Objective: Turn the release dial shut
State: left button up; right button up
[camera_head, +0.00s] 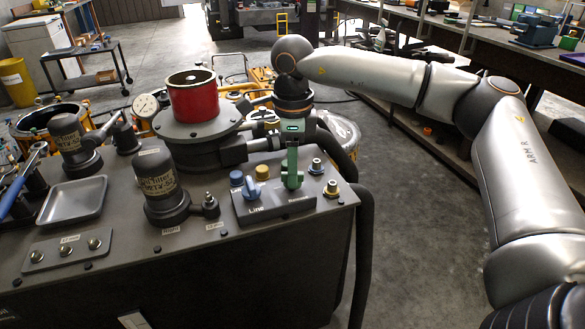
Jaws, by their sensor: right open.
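A dark valve block (272,203) on the right end of the bench top carries a blue lever (252,187) above a label reading "Line". Beside it a green upright dial handle (291,170) stands above a second label that is too small to read surely; this looks like the release dial. My right gripper (291,148) comes down from above, directly over the green handle. It is open, and its fingers are hard to make out against the handle, so I cannot tell if they touch it. My left gripper is not in view.
Brass and steel fittings (331,188) stand right of the dial, with a blue knob (236,177) and a yellow knob (262,172) behind the lever. A red cylinder (193,95), a dark canister (160,185) and a grey tray (74,200) stand leftward. Black hoses hang at right.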

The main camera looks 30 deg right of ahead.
jog(key=shift+f, duration=0.1)
grip_shut()
dwell(0.3)
